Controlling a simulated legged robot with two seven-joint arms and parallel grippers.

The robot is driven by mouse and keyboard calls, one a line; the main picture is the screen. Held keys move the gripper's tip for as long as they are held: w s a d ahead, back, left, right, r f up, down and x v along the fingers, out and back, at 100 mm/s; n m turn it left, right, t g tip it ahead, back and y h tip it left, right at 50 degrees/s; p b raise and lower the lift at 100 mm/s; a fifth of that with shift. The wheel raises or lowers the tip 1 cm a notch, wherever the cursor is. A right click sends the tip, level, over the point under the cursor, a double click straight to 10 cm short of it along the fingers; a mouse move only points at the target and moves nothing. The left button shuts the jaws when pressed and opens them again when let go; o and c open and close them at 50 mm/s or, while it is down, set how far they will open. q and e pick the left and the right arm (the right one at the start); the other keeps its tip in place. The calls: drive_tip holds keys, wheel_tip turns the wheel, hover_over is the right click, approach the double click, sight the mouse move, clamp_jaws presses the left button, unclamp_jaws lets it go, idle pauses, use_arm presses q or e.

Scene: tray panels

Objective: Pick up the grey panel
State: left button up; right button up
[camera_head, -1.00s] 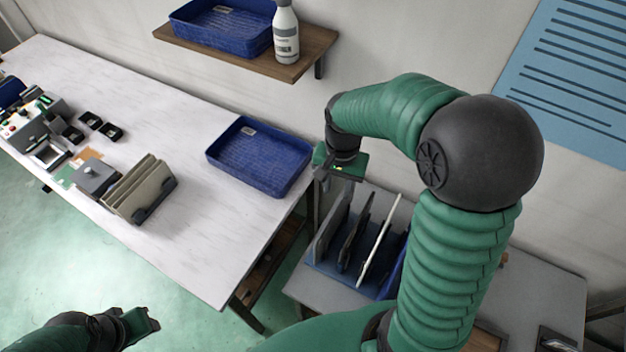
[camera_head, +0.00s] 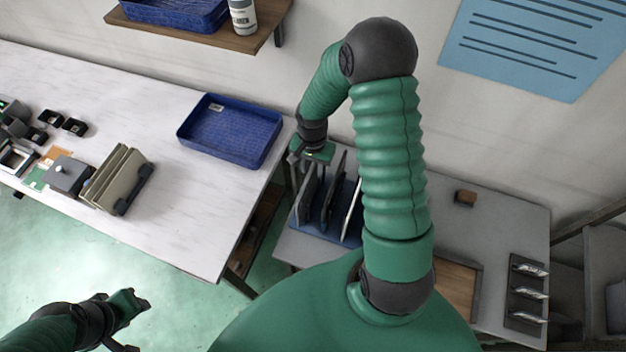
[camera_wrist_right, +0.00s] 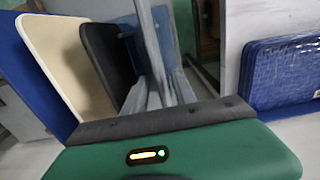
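The grey panel (camera_head: 304,198) stands upright at the left end of a blue rack (camera_head: 323,231), beside a black panel (camera_head: 329,200). My right gripper (camera_head: 296,160) is at the upper edge of the grey panel. In the right wrist view a blue-grey panel surface (camera_wrist_right: 171,36) shows behind the pale fingers (camera_wrist_right: 158,85). Overlap and blur hide whether the fingers touch the panel or are closed on it. My left gripper (camera_head: 140,303) hangs over the floor at lower left, away from the panels. Its finger gap is not clear.
A white panel (camera_head: 352,210) stands in the rack; in the wrist view a cream panel (camera_wrist_right: 62,62) and a blue panel (camera_wrist_right: 30,75) show. A blue tray (camera_head: 230,133) and a holder with beige panels (camera_head: 118,178) are on the white table (camera_head: 185,225).

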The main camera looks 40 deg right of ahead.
drive_tip(key=shift+a+f, duration=0.15)
drive_tip(key=shift+f, duration=0.15)
drive_tip(key=shift+w+f, duration=0.1)
drive_tip(key=shift+d+f, duration=0.15)
drive_tip(key=shift+d, duration=0.4)
clamp_jaws()
drive_tip(key=shift+a, duration=0.2)
drive_tip(key=shift+a, duration=0.2)
drive_tip(key=shift+d, duration=0.3)
drive_tip(key=shift+a, duration=0.2)
